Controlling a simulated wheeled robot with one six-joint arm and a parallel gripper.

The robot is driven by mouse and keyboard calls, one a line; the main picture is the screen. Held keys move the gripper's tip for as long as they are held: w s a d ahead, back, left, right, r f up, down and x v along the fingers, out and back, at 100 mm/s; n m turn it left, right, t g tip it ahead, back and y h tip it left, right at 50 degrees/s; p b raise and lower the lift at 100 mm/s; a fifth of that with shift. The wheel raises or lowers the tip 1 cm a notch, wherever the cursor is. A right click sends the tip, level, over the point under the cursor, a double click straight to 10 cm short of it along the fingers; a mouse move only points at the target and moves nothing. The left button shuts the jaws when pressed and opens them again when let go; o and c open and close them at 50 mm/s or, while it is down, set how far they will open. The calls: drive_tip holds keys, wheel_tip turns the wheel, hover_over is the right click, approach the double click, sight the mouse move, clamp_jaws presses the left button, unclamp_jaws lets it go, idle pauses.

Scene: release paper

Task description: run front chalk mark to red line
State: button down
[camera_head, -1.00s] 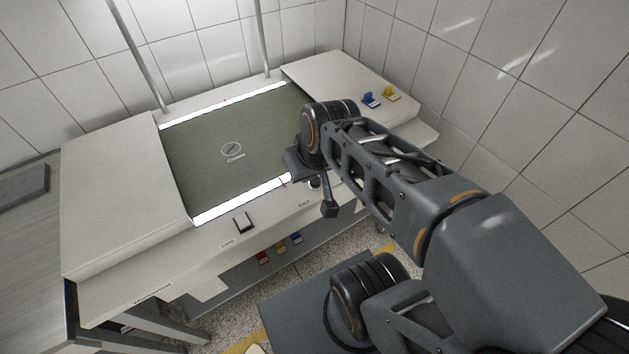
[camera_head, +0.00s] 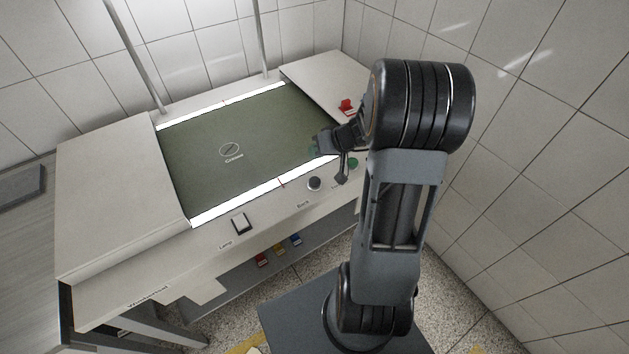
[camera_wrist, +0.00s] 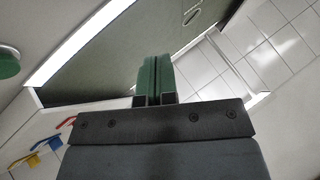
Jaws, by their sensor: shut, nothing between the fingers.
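The front white strip (camera_head: 235,204) runs along the near edge of the green panel (camera_head: 205,165). A thin dark tick (camera_head: 281,184) crosses it; I cannot tell chalk mark from red line at this size. A dark knob (camera_head: 314,184) stands on the front ledge near the label "Back". A green knob (camera_head: 352,163) stands to its right; it also shows at the left edge of the wrist view (camera_wrist: 8,62). My gripper (camera_head: 314,147) is over the panel's right front corner. In the wrist view its green-padded fingers (camera_wrist: 154,78) are shut together and empty, apart from the green knob.
A lamp switch (camera_head: 241,222) is left of the dark knob. A back white strip (camera_head: 200,113) bears another thin tick. A tiled wall closes the right.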

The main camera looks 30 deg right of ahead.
drive_tip(key=shift+f, duration=0.1)
drive_tip(key=b, duration=0.3)
hover_over(316, 180)
wheel_tip(316, 180, down, 7)
drive_tip(key=shift+w+r, duration=0.1)
drive_tip(key=shift+f+b, duration=0.9)
drive_tip(key=shift+b, duration=0.35)
drive_tip(key=shift+f+b, duration=0.95)
drive_tip(key=shift+b, duration=0.8)
idle(1.9)
drive_tip(key=shift+r, duration=0.2)
idle(0.8)
drive_tip(key=shift+r+p, duration=0.3)
drive_tip(key=shift+r, duration=0.5)
